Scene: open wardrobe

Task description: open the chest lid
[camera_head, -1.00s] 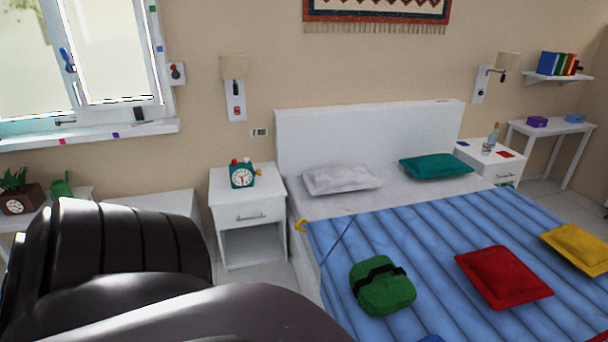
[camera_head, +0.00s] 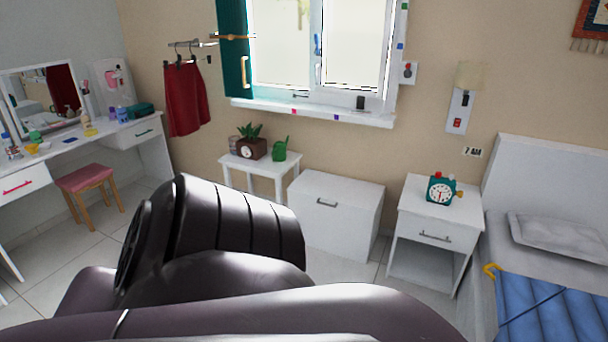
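The white chest (camera_head: 336,214) stands on the floor against the wall under the window, between a small plant table and the nightstand. It is a plain box with a dark handle (camera_head: 327,203) high on its front. Its lid (camera_head: 338,186) looks shut. My dark arm fills the lower middle of the view and stands in front of the floor left of the chest, hiding part of the chest's lower left side. Neither of my grippers is in view.
A plant table (camera_head: 262,163) stands left of the chest. A nightstand (camera_head: 434,225) with a green alarm clock (camera_head: 441,189) stands right of it, then the bed (camera_head: 550,300). A pink stool (camera_head: 83,178) and vanity are at left. Floor shows between chest and nightstand.

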